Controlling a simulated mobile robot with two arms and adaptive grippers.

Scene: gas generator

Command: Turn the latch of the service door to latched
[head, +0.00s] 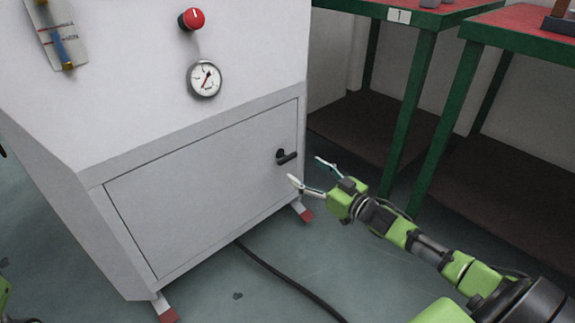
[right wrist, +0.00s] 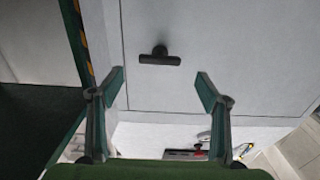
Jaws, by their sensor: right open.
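The service door (head: 200,200) is a flat grey panel low on the front of the white cabinet, and it lies flush in its frame. Its latch (head: 287,157) is a small black handle near the door's right edge. In the right wrist view the latch (right wrist: 160,57) is a dark bar lying crosswise, ahead of and between the fingers. My right gripper (head: 306,170) is open and empty, just to the right of the latch and apart from it. Its two spread fingers also show in the right wrist view (right wrist: 160,88). My left gripper is not in view.
A red button (head: 191,19) and a round gauge (head: 204,79) sit above the door. Green-framed tables (head: 425,80) stand at the right, near my right arm. A black cable (head: 290,280) runs over the floor. Red-tipped feet (head: 304,212) carry the cabinet.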

